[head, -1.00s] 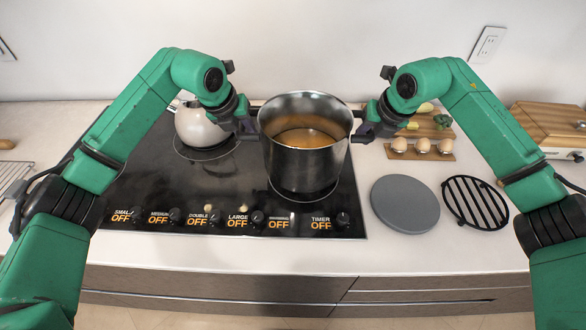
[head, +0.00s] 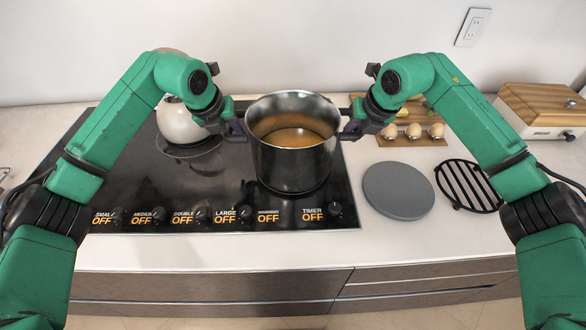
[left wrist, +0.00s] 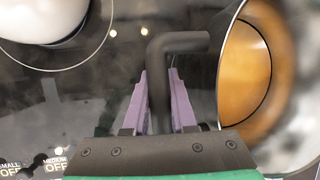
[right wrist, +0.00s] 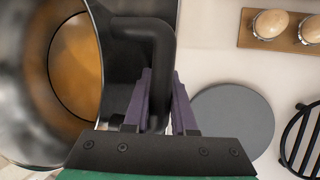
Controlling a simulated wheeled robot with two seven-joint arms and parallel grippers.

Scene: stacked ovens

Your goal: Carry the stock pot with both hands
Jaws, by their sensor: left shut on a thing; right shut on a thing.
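The steel stock pot (head: 292,160) with brown-orange liquid in it is upright over the right part of the black cooktop (head: 140,195). Whether its base touches the cooktop is hard to tell. My left gripper (head: 238,131) is shut on the pot's left handle, a dark bent bar (left wrist: 160,75) between its purple fingers in the left wrist view. My right gripper (head: 350,131) is shut on the pot's right handle, which shows as a dark bar (right wrist: 155,60) in the right wrist view. The liquid shows in both wrist views.
A round grey board (head: 399,190) and a black wire trivet (head: 468,186) lie on the counter right of the cooktop. Behind them are an egg holder (head: 412,138) and a wood-topped box (head: 540,108). A white kettle (head: 180,122) stands at the cooktop's back left.

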